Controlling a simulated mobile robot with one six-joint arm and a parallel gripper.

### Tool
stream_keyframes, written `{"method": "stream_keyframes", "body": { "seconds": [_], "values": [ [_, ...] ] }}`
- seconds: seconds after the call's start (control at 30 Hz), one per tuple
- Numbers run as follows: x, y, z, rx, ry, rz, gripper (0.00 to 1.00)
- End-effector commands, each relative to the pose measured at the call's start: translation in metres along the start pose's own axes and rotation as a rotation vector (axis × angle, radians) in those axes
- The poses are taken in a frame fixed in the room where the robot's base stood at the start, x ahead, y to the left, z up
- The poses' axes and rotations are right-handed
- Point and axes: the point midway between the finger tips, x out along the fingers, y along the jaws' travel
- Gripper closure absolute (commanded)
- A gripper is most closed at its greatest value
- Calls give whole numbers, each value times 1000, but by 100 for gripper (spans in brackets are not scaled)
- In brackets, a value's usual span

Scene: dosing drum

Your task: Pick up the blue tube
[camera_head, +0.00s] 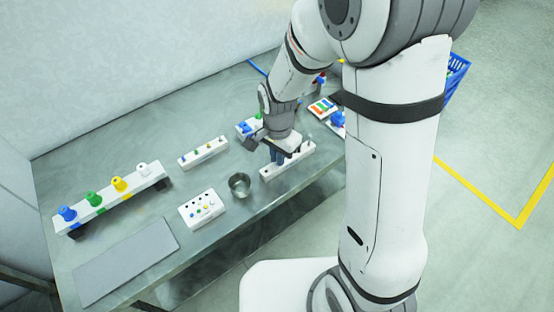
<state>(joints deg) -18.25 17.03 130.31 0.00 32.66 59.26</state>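My gripper (279,154) points down at a white rack (270,175) near the front edge of the table, right of the metal cup. Its fingers look dark and blue-grey, and they overlap the rack's slots from this view. I cannot tell whether they are open or shut, or whether a tube is between them. I cannot make out the blue tube for certain. It may be hidden by my gripper or wrist. Small light pegs show at the rack's right end.
A long rack (105,202) with blue, green, yellow and white knobs stands at left. A small rack (203,152), a button box (201,209), a metal cup (239,184) and a grey mat (126,264) lie on the table (200,253). My arm hides the right side.

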Motion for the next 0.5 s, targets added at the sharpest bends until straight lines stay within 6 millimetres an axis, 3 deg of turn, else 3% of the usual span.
{"method": "stream_keyframes", "body": {
  "seconds": [0.1, 0.5],
  "values": [
    [0, 0, 0, 0, 0, 0, 100],
    [-1, 0, 0, -1, 0, 0, 100]
  ]
}}
